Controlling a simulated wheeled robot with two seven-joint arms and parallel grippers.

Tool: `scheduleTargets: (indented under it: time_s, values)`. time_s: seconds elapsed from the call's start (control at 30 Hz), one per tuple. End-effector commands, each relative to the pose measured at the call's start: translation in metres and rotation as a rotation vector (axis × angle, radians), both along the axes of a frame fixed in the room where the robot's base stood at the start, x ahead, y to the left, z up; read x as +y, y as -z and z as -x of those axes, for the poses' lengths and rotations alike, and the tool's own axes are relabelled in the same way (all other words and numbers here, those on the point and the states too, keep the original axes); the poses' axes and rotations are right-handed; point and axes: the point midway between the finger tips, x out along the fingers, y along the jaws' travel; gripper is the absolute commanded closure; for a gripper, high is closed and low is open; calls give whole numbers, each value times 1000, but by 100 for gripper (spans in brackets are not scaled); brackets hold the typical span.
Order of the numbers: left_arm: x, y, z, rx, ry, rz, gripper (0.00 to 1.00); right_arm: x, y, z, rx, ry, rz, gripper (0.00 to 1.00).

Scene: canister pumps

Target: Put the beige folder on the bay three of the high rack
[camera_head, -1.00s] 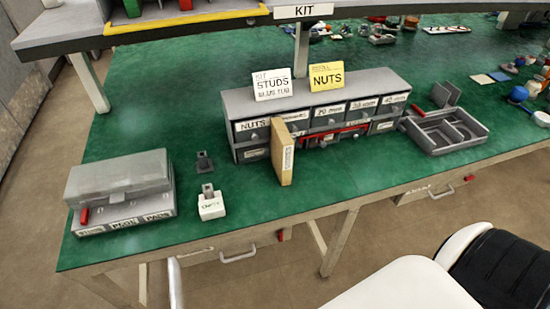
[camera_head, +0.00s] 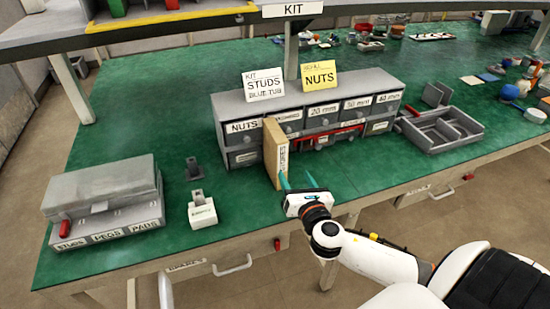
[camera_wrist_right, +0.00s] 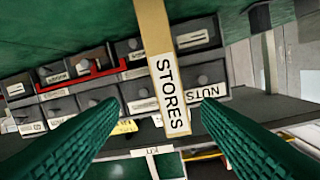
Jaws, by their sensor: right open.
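The beige folder (camera_head: 270,153) stands upright on the green bench, in front of the grey drawer unit, its spine labelled STORES. My right gripper (camera_head: 298,181) is open just in front of the folder's lower part. In the right wrist view the folder (camera_wrist_right: 153,35) shows between the two green fingers, apart from both as far as I can see. The high rack (camera_head: 60,44) runs along the top of the head view and is cut off, with part of a yellow-edged bay at the left. I cannot tell which bay is three. My left gripper is not in view.
The drawer unit (camera_head: 368,87) carries a STUDS card (camera_head: 264,84) and a NUTS card (camera_head: 320,77). A grey case (camera_head: 105,190) and a small white block (camera_head: 202,212) are at the left. An open grey tray (camera_head: 440,132) lies right.

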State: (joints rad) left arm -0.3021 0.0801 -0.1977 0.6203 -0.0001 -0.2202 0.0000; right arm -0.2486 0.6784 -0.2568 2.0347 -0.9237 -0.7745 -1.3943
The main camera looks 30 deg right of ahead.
Motion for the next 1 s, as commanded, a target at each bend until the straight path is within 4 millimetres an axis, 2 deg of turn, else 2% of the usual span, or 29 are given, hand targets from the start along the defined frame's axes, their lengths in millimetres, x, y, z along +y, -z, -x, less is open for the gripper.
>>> scheduleTargets:
  time_s: [0.1, 0.2, 0.5, 0.73, 1.0]
  values:
    - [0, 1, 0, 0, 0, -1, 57, 0, -14, -10, -9, -58, 194, 42]
    - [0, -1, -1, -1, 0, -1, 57, -1, -19, -22, -14, -71, 251, 42]
    - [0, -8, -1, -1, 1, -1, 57, -13, -19, -69, -12, -70, 249, 42]
    - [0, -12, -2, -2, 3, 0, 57, -16, -21, -86, -12, -70, 246, 42]
    - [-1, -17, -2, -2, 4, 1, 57, -24, -24, -123, -11, -69, 245, 42]
